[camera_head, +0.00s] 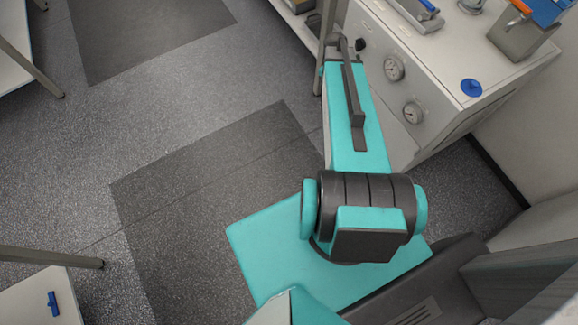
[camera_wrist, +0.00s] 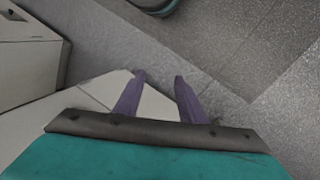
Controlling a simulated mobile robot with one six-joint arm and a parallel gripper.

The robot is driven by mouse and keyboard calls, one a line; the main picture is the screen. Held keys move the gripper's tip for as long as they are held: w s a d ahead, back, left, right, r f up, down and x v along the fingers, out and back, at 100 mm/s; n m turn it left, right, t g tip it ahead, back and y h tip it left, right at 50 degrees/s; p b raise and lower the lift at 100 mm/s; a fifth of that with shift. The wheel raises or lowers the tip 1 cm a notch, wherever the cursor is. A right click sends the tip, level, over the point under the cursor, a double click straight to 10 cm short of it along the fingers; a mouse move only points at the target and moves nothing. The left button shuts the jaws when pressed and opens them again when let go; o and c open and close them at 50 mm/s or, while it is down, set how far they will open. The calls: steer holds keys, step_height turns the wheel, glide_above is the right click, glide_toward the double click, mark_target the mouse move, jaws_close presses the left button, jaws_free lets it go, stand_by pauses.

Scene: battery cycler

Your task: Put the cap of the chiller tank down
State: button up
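A round blue cap (camera_head: 471,88) lies on the white top of the cabinet with gauges (camera_head: 430,45), near its front right edge. I take it for the chiller tank's cap; the tank opening cannot be made out. My gripper (camera_wrist: 160,77) shows in the wrist view with its two purple fingers apart and nothing between them. Below the fingers are a pale surface and the grey floor. In the head view my arm reaches up toward the cabinet's left side, and the fingers cannot be made out. The cap is not in the wrist view.
On the cabinet top stand a grey tray with a blue-handled item (camera_head: 428,10) and a metal box (camera_head: 523,38) with orange and blue things. A white table (camera_head: 35,300) with a small blue item (camera_head: 53,304) stands lower left. Open floor (camera_head: 190,120) lies left of my arm.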

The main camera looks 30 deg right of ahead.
steer(key=s+a+f+n, duration=0.4)
steer(key=s+a, duration=0.1)
steer(key=a, duration=0.4)
steer(key=s+a+f+n+g, duration=0.1)
steer(key=s+a+f+n, duration=0.3)
steer(key=a, duration=0.6)
steer(key=s+a+f+n+g, duration=0.1)
steer(key=s+a+f+n, duration=0.4)
steer(key=a, duration=0.4)
steer(key=s+f, duration=0.1)
steer(key=s, duration=0.1)
steer(key=shift+s+a+y, duration=0.3)
steer(key=shift+s+a, duration=0.05)
steer(key=shift+a, duration=0.05)
step_height(320, 180, down, 3)
steer(key=b, duration=0.3)
steer(key=shift+s+r+g, duration=0.1)
steer(key=shift+r+g, duration=0.05)
steer(key=shift+g, duration=0.15)
